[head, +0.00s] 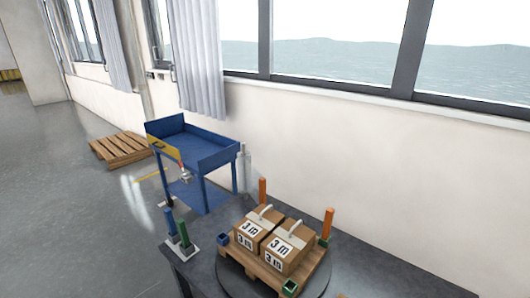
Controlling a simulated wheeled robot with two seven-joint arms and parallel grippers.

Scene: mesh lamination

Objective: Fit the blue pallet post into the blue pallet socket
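The blue pallet post (171,223) stands upright in a light holder plate (193,250) at the left end of the dark table. A green post (184,235) stands close beside it in the same holder. The blue pallet socket (223,238) is at the left corner of the small wooden pallet (258,269), and no post stands in it. A green socket (290,288) at the near corner also has no post. Orange posts stand upright at the far corner (262,190) and right corner (328,222). Neither of my grippers is in view.
Two taped boxes marked "3 m" (247,235) sit on the pallet, which rests on a dark round plate (318,288). A blue cart (205,150) stands behind the table. A larger wooden pallet (122,150) lies on the floor. A windowed wall runs behind.

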